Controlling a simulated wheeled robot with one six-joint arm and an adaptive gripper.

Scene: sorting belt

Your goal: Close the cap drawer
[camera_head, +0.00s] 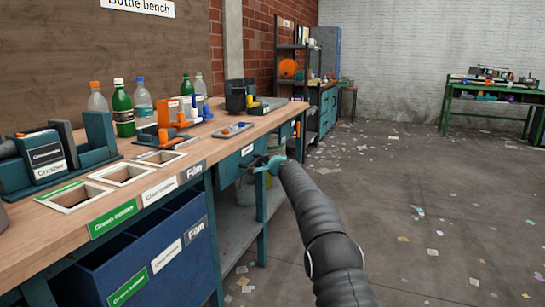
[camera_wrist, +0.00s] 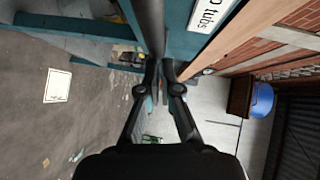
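The cap drawer seems to be the teal drawer front (camera_head: 229,170) under the wooden bench top, just left of my gripper. How far it stands out I cannot tell. In the wrist view, a teal front (camera_wrist: 185,42) with a white label ending in "tubs" (camera_wrist: 213,12) lies just past my fingers. A dark bar (camera_wrist: 150,25), perhaps a handle, runs down to my fingertips. My gripper (camera_head: 268,165) is close beside the drawer front. In the wrist view, its fingertips (camera_wrist: 160,68) are a small gap apart at the bar's end; whether they grip it is unclear.
The bench top (camera_head: 45,232) holds bottles, sorting blocks and square openings. Blue bins (camera_head: 165,235) stand below it at the left, and a grey shelf (camera_head: 238,232) is under the drawers. The floor (camera_head: 430,215) to the right is open, with scattered paper scraps.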

